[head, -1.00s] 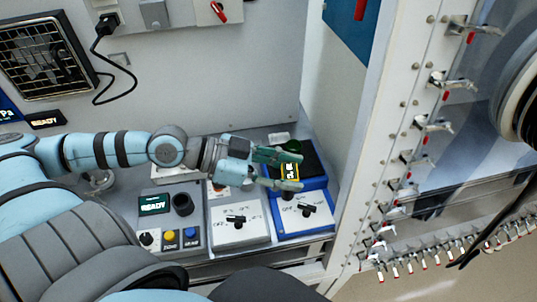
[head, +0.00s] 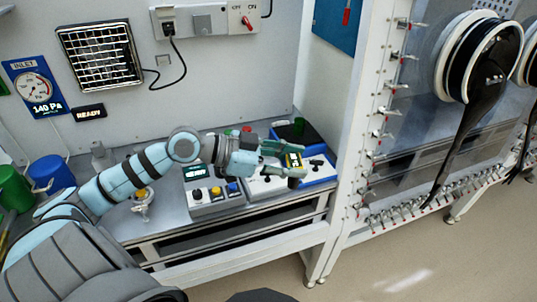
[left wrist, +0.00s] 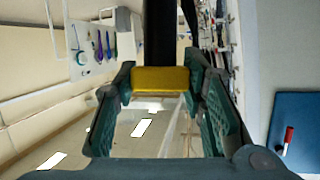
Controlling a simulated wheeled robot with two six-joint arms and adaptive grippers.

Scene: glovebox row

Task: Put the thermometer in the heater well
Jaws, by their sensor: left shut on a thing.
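My left gripper (head: 285,163) is shut on a yellow-bodied thing, which I take as the thermometer (head: 294,160). It sits between the fingertips, over the blue-and-white unit (head: 321,174) at the bench's right end. In the left wrist view its yellow body (left wrist: 160,80) lies across the fingers, with a dark part extending beyond. Its lower end is hidden. I cannot make out the heater well for certain; the arm hides part of the units. My right gripper is out of view.
A panel unit with a lit display (head: 195,172) and buttons stands left of a white unit (head: 263,187). Green (head: 14,188) and blue (head: 52,174) containers stand far left. A white post frame (head: 358,125) bounds the right.

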